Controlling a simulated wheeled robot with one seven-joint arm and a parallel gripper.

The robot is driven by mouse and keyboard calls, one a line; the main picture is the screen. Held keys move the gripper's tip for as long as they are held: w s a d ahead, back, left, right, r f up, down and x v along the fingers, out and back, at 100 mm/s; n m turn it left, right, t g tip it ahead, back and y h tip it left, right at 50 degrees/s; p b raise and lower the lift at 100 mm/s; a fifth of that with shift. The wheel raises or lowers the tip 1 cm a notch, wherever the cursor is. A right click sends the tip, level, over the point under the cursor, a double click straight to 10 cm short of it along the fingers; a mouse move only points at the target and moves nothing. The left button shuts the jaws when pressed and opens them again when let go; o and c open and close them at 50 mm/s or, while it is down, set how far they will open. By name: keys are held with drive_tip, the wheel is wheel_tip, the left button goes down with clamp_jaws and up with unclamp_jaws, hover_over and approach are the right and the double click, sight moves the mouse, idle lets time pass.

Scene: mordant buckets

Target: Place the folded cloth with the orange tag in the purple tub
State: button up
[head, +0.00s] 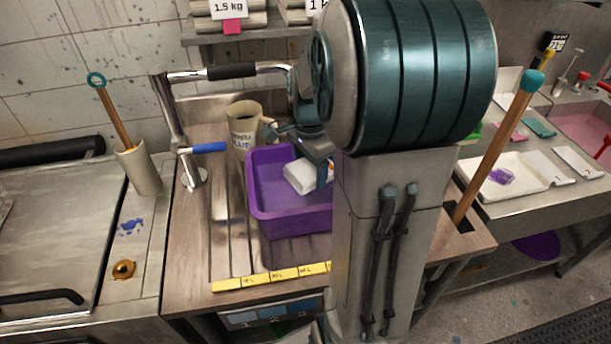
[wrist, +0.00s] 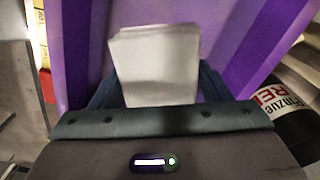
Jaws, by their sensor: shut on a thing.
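The purple tub (head: 291,221) stands on the wooden drainboard in the head view. Its walls also show around my gripper in the wrist view (wrist: 232,35). My gripper (wrist: 155,90) is shut on a folded white cloth (wrist: 155,55), which sticks out past the fingers. In the head view the cloth (head: 300,178) appears over or inside the tub's opening, with my gripper (head: 318,165) at its right. I cannot tell whether the cloth touches the tub floor. No orange tag is clearly visible on it. My arm hides the tub's right part.
A beige jug (head: 243,127) stands behind the tub. A metal tap with a blue lever (head: 208,147) is to the left. A yellow marked strip (head: 270,277) runs along the front edge. A white tray (head: 505,180) lies on the right counter.

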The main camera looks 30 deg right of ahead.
sight(310, 201)
wheel_tip(310, 201, down, 8)
drive_tip(key=shift+f, duration=0.15)
drive_tip(key=shift+f, duration=0.1)
drive_tip(key=o, duration=1)
